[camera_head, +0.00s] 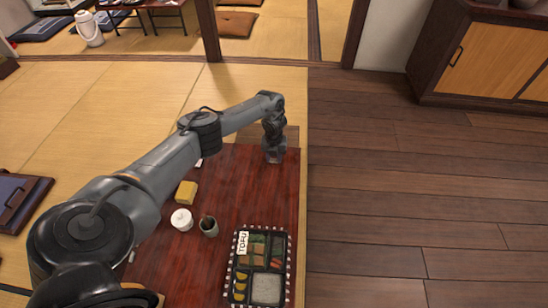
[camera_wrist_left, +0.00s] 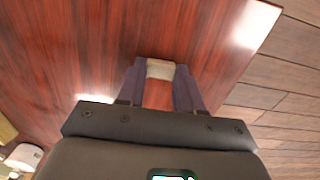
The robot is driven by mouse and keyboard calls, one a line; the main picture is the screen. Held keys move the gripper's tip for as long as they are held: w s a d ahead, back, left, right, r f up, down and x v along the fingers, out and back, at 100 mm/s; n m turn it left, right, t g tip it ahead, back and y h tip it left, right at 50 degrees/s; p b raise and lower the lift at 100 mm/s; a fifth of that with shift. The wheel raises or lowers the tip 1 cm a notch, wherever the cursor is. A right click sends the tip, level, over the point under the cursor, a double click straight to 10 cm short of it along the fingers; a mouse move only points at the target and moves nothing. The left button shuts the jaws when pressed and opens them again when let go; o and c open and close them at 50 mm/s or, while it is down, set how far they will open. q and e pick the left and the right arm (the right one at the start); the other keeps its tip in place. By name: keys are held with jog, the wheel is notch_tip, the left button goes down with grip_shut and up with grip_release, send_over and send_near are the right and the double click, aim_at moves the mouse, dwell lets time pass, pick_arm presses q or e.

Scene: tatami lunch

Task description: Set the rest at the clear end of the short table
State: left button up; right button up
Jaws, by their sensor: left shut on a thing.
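The short table (camera_head: 232,175) has a dark red-brown lacquered top, which also fills much of the left wrist view (camera_wrist_left: 70,50). My left gripper (camera_head: 273,155) is low at the table's far right corner in the head view. In the left wrist view its fingers (camera_wrist_left: 160,85) are shut on a small pale beige block, the rest (camera_wrist_left: 160,68). I cannot tell whether the rest touches the tabletop. The rest cannot be made out in the head view. My right gripper is not in view.
A compartmented lunch box (camera_head: 233,262) with a TOFU label lies at the near right. A grey cup (camera_head: 209,229), a white round container (camera_head: 181,220) and a yellow block (camera_head: 186,192) stand mid-table. The tabletop between them and my gripper is mostly clear.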

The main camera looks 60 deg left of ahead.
pick_arm(q)
jog(key=shift+f, duration=0.15)
jog(key=o, duration=1)
